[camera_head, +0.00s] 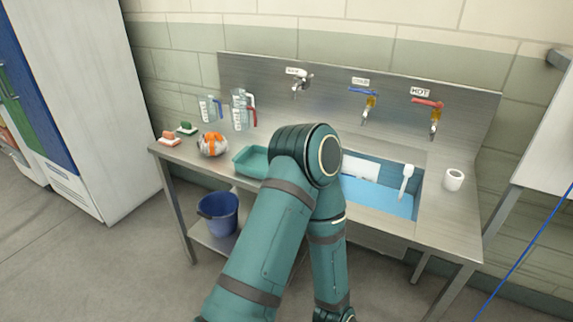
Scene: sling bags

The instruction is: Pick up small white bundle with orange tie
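The small white bundle with an orange tie (212,146) sits on the left part of the steel counter (185,157), in front of the measuring jugs and left of a teal tray. It is fully visible and nothing touches it from above. One of my teal arms rises from the bottom centre, bends at its elbow over the counter's front edge and runs back down. Its hand end is out of the picture. I see neither gripper.
Clear jugs (242,110) and two small brushes or sponges (170,138) stand near the bundle. My arm partly hides the teal tray (246,164). Right are a sink with blue water (375,198) and a white cup (453,179). A blue bucket (218,213) stands below.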

